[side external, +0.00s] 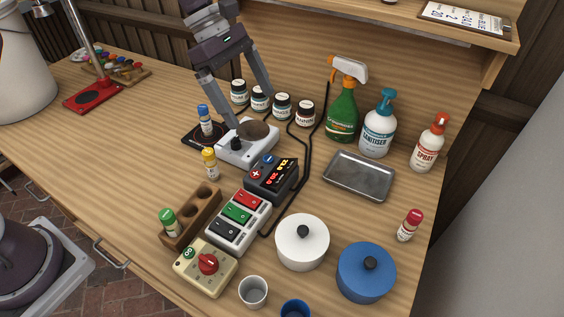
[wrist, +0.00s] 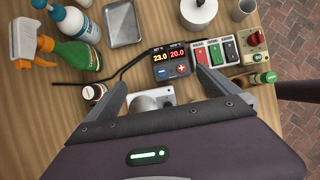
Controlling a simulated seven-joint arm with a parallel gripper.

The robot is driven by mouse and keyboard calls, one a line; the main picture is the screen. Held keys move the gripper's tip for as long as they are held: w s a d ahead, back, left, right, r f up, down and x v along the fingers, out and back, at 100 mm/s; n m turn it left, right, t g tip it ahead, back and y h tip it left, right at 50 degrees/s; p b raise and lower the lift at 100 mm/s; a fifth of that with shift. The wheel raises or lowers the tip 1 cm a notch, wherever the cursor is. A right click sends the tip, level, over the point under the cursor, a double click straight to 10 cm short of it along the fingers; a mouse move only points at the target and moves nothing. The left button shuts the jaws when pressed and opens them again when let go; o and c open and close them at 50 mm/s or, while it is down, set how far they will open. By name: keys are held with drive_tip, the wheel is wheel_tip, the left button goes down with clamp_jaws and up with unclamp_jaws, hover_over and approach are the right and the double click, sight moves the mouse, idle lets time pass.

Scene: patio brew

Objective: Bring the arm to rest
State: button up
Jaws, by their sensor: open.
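My gripper (side external: 250,112) hangs over the back left part of the wooden bench (side external: 120,125), with its jaws wide open and nothing between them. Its fingers reach down near a white unit (side external: 240,152) with a black knob and a brown round top; I cannot tell whether a finger touches it. In the wrist view the gripper's two fingers (wrist: 161,82) are spread apart, with part of the white unit (wrist: 150,99) showing between them. The gripper body hides the rest of that unit there.
Several dark jars (side external: 282,106) stand close behind the gripper. A blue-capped vial (side external: 205,121) and yellow-capped vial (side external: 210,163) stand left of the white unit. A controller (side external: 271,180), switch strip (side external: 239,222), green spray bottle (side external: 342,112) and metal tray (side external: 358,177) are nearby. A shelf (side external: 465,50) overhangs behind.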

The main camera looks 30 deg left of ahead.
drive_tip(key=s+a+r+m+t+y, duration=0.2)
drive_tip(key=s+a+r+m+y, duration=0.15)
drive_tip(key=s+r+m, duration=0.8)
drive_tip(key=s+a+f+m+t+y, duration=0.1)
drive_tip(key=s+a+m, duration=0.1)
drive_tip(key=s, duration=0.7)
drive_tip(key=s+a+f+m+t+y, duration=0.1)
drive_tip(key=s+a+m+t, duration=0.1)
drive_tip(key=s, duration=0.6)
drive_tip(key=shift+s+a+f+m+t, duration=0.35)
drive_tip(key=shift+a+m, duration=0.2)
drive_tip(key=shift+m, duration=0.7)
clamp_jaws()
